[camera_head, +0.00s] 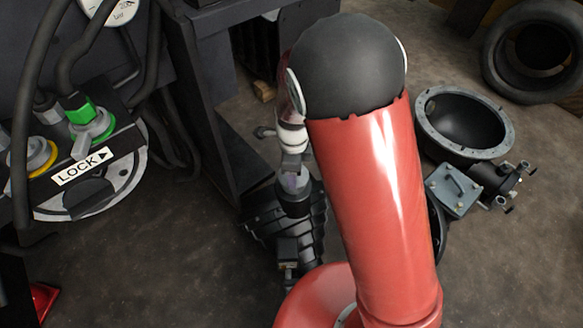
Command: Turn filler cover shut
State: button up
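I cannot tell for certain which part is the filler cover. A grey square plate with a handle (455,190) sits on a dark fitting at the right, partly behind my red arm; it may be the cover. My forearm runs down behind my black elbow to a pale wrist. My gripper (289,266) seems to be at its lower end, small and dark against a ribbed black housing (258,228) on the floor. Whether its fingers are open, or touch anything, is too small and dark to tell. My gripper is left of the grey plate, apart from it.
At the left, a hose panel has a green coupling (90,122), a yellow coupling (42,158) and a LOCK label (84,166). A dark frame (205,90) stands beside it. A round flanged housing (463,122) and tyres (537,50) lie right.

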jog(key=o, duration=1.4)
notch_tip(320, 180, up, 7)
jog(key=shift+a+r+p, duration=0.1)
jog(key=shift+r+p, duration=0.1)
jog(key=shift+p, duration=0.1)
jog(key=shift+r, duration=0.25)
